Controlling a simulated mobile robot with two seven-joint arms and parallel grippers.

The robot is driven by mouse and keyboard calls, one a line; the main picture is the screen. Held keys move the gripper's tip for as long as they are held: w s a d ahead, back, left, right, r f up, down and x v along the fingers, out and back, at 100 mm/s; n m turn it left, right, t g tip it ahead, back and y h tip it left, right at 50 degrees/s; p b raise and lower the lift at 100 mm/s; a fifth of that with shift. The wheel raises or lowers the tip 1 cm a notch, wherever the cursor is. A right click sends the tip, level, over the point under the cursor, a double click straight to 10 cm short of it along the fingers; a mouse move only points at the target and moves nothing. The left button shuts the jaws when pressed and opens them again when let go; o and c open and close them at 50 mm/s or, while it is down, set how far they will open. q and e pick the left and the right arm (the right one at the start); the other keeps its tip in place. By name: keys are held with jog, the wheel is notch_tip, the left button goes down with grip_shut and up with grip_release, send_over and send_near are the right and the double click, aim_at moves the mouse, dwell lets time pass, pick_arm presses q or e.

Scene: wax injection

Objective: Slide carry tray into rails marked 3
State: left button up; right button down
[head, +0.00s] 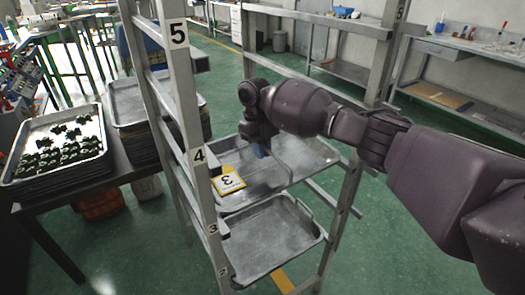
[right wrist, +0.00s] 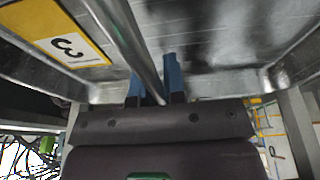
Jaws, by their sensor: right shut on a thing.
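The carry tray (head: 296,157) is a shallow grey metal tray with a yellow-edged card marked 3 (head: 229,181) at its left. It lies within the rack, above a lower tray; I cannot tell whether its edges rest on rails. My right gripper (head: 262,149) is over the tray. In the right wrist view its blue fingertips (right wrist: 154,78) are shut on the tray's thin bar handle (right wrist: 138,45), and the card (right wrist: 68,46) shows beside it. The rack post (head: 190,110) bears the labels 5, 4 and 3, with a smaller mark below. My left gripper is not in view.
A lower empty tray (head: 270,238) sits in the rack beneath. A dark table (head: 75,192) at left holds a stack with dark green pieces in its top tray (head: 98,155) and another tray stack (head: 128,97). A bench (head: 470,45) stands behind at right.

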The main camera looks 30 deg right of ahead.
jog(key=shift+r, duration=0.1)
jog(key=c, duration=1.1)
grip_release()
jog(key=v, duration=1)
jog(key=shift+r, duration=0.35)
